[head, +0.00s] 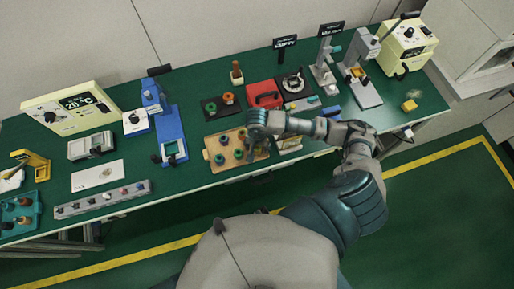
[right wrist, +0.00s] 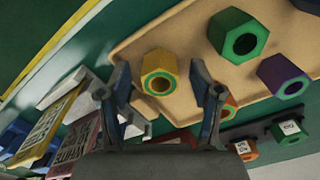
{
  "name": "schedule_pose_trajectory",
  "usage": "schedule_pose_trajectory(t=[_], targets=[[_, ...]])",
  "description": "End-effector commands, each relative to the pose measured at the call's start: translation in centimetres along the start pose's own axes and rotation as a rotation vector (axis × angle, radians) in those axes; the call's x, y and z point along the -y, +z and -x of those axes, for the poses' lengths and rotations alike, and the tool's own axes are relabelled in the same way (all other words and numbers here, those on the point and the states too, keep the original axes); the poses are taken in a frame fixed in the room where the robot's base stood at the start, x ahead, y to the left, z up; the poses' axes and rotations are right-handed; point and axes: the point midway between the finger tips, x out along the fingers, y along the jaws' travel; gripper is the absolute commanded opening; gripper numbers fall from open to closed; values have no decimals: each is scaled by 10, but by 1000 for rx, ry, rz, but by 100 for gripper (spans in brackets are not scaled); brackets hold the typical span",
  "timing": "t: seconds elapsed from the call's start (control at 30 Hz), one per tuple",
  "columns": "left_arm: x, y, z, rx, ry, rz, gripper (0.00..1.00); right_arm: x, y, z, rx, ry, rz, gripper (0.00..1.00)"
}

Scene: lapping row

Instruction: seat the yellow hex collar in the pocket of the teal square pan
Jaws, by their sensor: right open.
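The yellow hex collar (right wrist: 160,72) stands on the tan tray (right wrist: 190,28), with a green ring around its hole. My right gripper (right wrist: 161,78) is open, with one finger on each side of the collar in the right wrist view; I cannot tell whether they touch it. In the head view my right gripper (head: 256,148) is over the right part of the tan tray (head: 212,163), and I cannot make out the yellow collar there. A teal square pan (head: 173,149) seems to sit on the blue stand; its pocket is too small to tell. My left gripper is not seen.
Close to the yellow collar are a green hex collar (right wrist: 238,34), a purple one (right wrist: 283,76) and an orange one partly behind a finger. A teal tray (head: 10,226) with several pieces is at the far left. A grey switch strip (head: 103,199) lies along the front edge.

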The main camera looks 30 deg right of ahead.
Motion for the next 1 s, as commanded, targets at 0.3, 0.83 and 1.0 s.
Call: schedule_pose_trajectory(t=[0.3,0.83,1.0], targets=[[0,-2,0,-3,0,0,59,0,0,0,1,0,0,2],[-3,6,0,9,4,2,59,1,0,15,0,-3,0,0],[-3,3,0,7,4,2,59,0,1,38,-2,-3,1,0]])
